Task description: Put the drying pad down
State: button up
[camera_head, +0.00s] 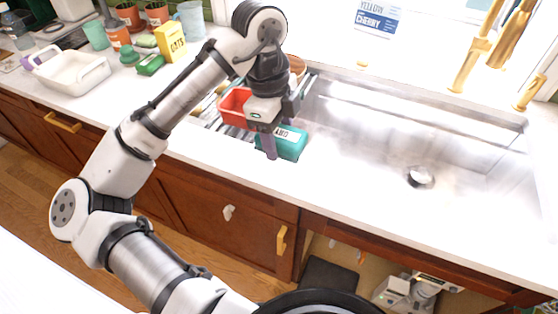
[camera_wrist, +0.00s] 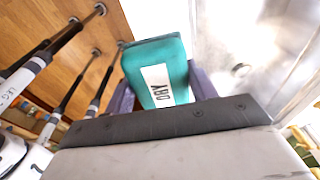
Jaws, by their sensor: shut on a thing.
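The drying pad is a teal block with a white label (camera_head: 291,148), at the left front of the sink in the head view. In the wrist view the pad (camera_wrist: 155,58) shows "DRY" lettering on its label. My gripper (camera_head: 278,131) points down with its purple fingers on either side of the pad. In the wrist view my gripper (camera_wrist: 162,88) is shut on the pad, one finger at each side. The pad's far side and underside are hidden. I cannot tell whether it touches the surface below.
A red container (camera_head: 233,104) stands just left of my gripper. The metal sink (camera_head: 400,130) lies to the right, its basin mostly empty. A white tub (camera_head: 72,72), a yellow box (camera_head: 171,42) and several pots and cups crowd the left counter. The front counter strip (camera_head: 400,225) is clear.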

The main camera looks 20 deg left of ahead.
aim_at(281, 176)
notch_tip(281, 176, down, 8)
jog(key=shift+r+p, duration=0.1)
jog(key=shift+p, duration=0.6)
jog(key=shift+f, duration=0.3)
jog(key=shift+f+b, duration=0.35)
jog(key=shift+f, duration=0.1)
jog(key=shift+f, duration=0.1)
jog(key=o, duration=0.9)
jog(key=shift+f, duration=0.15)
jog(key=shift+s, duration=0.1)
